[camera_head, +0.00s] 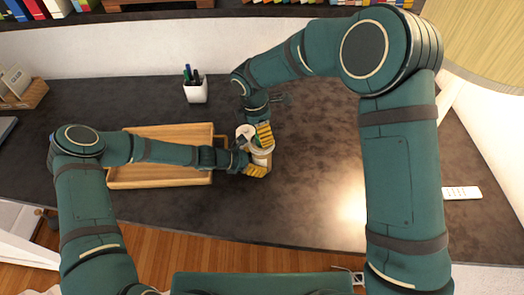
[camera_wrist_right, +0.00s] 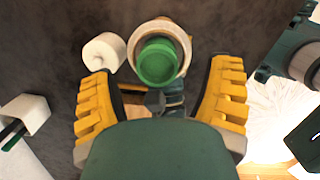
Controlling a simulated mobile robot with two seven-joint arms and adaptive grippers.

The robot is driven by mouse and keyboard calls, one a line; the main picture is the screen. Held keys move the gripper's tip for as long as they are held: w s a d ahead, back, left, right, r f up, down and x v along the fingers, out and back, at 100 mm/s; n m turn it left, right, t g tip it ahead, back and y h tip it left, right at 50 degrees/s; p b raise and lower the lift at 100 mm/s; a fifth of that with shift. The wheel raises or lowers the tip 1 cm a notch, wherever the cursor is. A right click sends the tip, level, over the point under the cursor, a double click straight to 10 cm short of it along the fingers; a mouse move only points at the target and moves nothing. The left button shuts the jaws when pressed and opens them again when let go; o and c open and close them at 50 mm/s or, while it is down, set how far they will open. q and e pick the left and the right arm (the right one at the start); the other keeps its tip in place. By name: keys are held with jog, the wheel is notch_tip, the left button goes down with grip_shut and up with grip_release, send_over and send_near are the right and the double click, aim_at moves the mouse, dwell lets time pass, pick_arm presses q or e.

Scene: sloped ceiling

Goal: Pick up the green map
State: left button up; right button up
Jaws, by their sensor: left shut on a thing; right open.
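A round green piece, perhaps the rolled green map (camera_wrist_right: 157,62), sits inside a pale, round container. The container (camera_wrist_right: 184,50) also shows in the head view (camera_head: 261,156) above the dark table. My left gripper (camera_head: 256,165) is shut on the container from the left; its yellow finger shows at the container's near side. My right gripper (camera_wrist_right: 160,92) is open, its yellow fingers spread on either side below the green piece in the right wrist view. The green piece is apart from these fingers. In the head view, the two grippers overlap and partly hide the container.
A white roll (camera_wrist_right: 103,52) lies beside the container. A wooden tray (camera_head: 160,181) is at left on the dark table (camera_head: 310,200). A white pen cup (camera_head: 196,92) stands behind. A white remote (camera_head: 462,193) lies far right.

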jog(key=shift+d+f, duration=0.15)
jog(key=shift+f, duration=1.2)
jog(key=c, duration=1.3)
jog(key=shift+o, duration=0.2)
jog(key=shift+r, duration=0.1)
notch_tip(320, 180, up, 18)
pick_arm(q)
jog(key=o, duration=0.9)
jog(key=shift+o, duration=0.2)
jog(key=v, duration=1.2)
